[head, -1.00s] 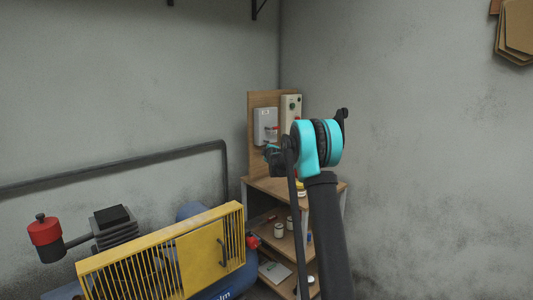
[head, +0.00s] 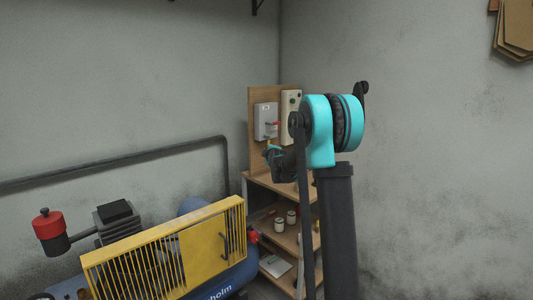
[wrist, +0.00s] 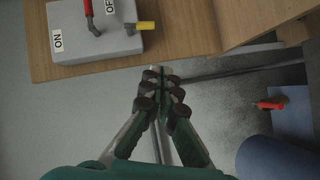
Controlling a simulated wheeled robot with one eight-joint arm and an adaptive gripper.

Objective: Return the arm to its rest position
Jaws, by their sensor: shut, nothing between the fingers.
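My gripper (wrist: 162,74) is shut and empty in the wrist view, its fingertips together over grey floor or wall beside the wooden board. In the head view my gripper (head: 270,151) is small and partly hidden behind my arm, in front of the wooden stand. My arm's turquoise joint (head: 333,122) stands high on the right of the stand.
A grey switch box (head: 265,120) with a red lever is on the wooden board; it also shows in the wrist view (wrist: 85,45), labelled ON and OFF. A yellow-guarded compressor (head: 165,250) stands left. Shelves (head: 280,240) hold small jars.

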